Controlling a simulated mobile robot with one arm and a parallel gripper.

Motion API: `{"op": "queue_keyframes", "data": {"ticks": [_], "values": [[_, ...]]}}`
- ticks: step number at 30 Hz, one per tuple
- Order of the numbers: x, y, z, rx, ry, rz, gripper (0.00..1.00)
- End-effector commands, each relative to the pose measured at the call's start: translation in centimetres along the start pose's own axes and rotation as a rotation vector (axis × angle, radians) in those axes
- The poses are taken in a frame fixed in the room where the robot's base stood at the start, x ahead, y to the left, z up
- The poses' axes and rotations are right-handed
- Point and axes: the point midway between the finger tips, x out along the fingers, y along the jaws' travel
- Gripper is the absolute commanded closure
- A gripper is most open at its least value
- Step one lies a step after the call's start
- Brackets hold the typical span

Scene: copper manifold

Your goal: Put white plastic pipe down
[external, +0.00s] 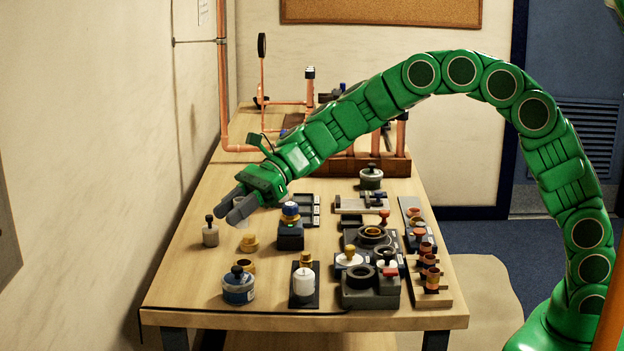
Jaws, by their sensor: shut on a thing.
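My gripper (235,207) is above the left part of the wooden workbench (190,247), pointing down and left. Its grey fingers are shut on a small pale piece, the white plastic pipe (240,200). The fingers hide most of the pipe, so its length and tilt cannot be told. The gripper appears to be above the bench top, close to a grey jar with a dark knob (210,233).
A blue-capped dark block (290,230) stands right of the gripper. A brass fitting (249,243), a blue jar (238,287) and a white cylinder on a black plate (303,282) stand nearer the front. Fixtures crowd the right; copper pipework (262,90) stands behind.

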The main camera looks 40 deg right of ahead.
Motion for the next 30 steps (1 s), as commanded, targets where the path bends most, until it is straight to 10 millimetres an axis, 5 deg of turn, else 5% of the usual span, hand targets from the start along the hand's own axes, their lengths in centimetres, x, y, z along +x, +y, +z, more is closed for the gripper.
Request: {"op": "queue_keyframes", "data": {"ticks": [9,30], "values": [[1.5,-0.2,-4.3,0.003,0.001,-0.005,0.97],[6.5,-5.3,-5.8,-0.001,0.001,-0.006,0.97]]}}
